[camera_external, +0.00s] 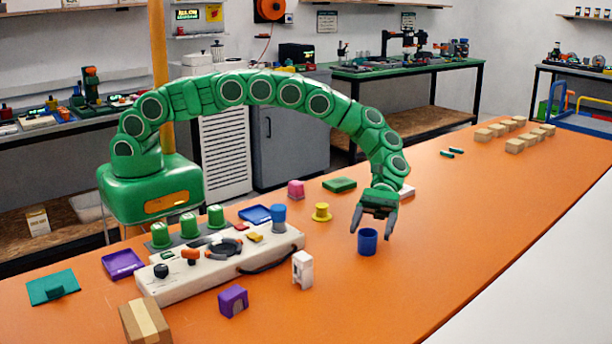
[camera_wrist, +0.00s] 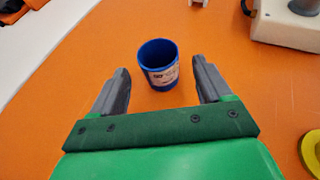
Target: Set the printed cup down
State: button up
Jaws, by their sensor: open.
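The blue printed cup (camera_external: 367,242) stands upright on the orange table (camera_external: 450,230), right of the white control box. In the wrist view the cup (camera_wrist: 159,66) shows its open top and a pale printed label on its side. My gripper (camera_external: 372,226) is open just above and around the cup. In the wrist view its two grey fingers (camera_wrist: 157,88) are spread, one on each side of the cup, with orange table visible between each finger and the cup. Nothing is held.
The white control box (camera_external: 180,283) stands to the left, with a blue cylinder (camera_external: 278,217) at its right end. A white block (camera_external: 302,268) and a yellow spool (camera_external: 321,212) stand near the cup. Several tan blocks (camera_external: 515,145) sit far right. The table right of the cup is clear.

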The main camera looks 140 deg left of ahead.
jog(key=shift+v, duration=3.15)
jog(key=shift+w+r, duration=0.1)
